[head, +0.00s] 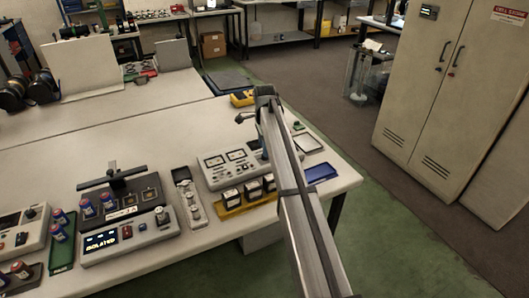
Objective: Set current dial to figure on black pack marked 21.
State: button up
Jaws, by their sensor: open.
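Small black packs with pale tops stand in a row on a yellow tray (236,211) at the table's right front; they include a left pack (230,198), a middle pack (252,189) and a right pack (268,183). Their markings are too small to read. Behind them is a grey instrument (212,177) with two meters; its dials and their settings cannot be made out. A grey unit with a lit display (101,241) and a dark knob (162,215) stands further left. My gripper (242,118) shows small beyond the instrument, partly behind my arm, open and clear of the packs.
A blue tray (321,173) lies at the table's right edge. A grey strip of small parts (188,198) stands between the two instruments. Red-and-blue cylinders (59,225) stand at the left. A yellow meter (242,98) lies at the back. The table middle (130,130) is clear.

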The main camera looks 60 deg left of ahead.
jog(key=shift+f, duration=1.7)
grip_shut()
